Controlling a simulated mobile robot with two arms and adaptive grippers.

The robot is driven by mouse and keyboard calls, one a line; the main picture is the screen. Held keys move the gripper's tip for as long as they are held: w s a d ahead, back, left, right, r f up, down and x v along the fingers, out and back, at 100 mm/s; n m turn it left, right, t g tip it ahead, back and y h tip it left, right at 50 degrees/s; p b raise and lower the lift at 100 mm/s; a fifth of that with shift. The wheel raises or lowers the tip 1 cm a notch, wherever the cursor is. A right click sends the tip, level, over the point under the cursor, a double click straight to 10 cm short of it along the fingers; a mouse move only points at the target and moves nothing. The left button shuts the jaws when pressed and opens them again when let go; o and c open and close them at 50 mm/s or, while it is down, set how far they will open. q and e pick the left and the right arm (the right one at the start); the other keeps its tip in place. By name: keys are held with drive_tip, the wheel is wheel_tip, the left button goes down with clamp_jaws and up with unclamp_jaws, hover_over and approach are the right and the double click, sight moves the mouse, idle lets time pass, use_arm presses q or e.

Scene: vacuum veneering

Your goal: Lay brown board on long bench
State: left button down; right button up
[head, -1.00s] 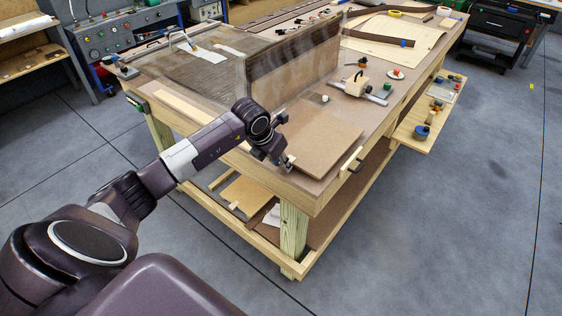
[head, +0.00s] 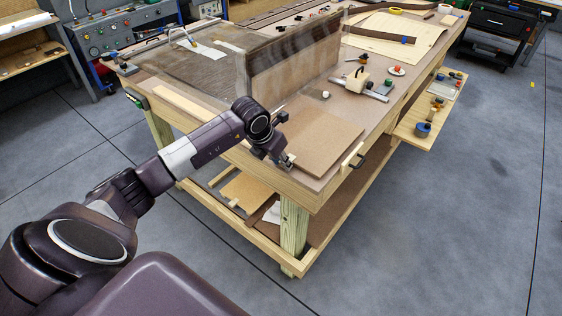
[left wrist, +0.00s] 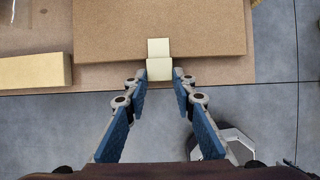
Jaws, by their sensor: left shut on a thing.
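The brown board (head: 317,142) appears to lie flat on the near corner of the long bench (head: 324,187). It fills the upper middle of the left wrist view (left wrist: 160,25). A pale tab (left wrist: 159,47) sits at the board's near edge. My left gripper (head: 287,164) is at that edge, and in the left wrist view its blue fingers (left wrist: 159,77) are shut on the tab from both sides. I cannot tell whether the board's whole underside touches the bench. My right gripper is not in view.
A tall brown-faced panel under clear film (head: 295,62) stands behind the board. A wooden tool (head: 361,84) and a small white knob (head: 326,95) are near the board's far side. A pale strip (head: 188,106) lies to the left. A low side shelf (head: 420,142) holds several small items.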

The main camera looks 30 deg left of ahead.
use_arm(q)
drive_tip(key=shift+w+b, duration=0.1)
drive_tip(key=shift+b, duration=0.2)
idle(0.4)
drive_tip(key=c, duration=1.5)
unclamp_jaws()
drive_tip(key=shift+s+f, duration=0.15)
drive_tip(key=shift+s, duration=0.05)
drive_tip(key=v, duration=1.2)
drive_tip(key=shift+w, duration=0.1)
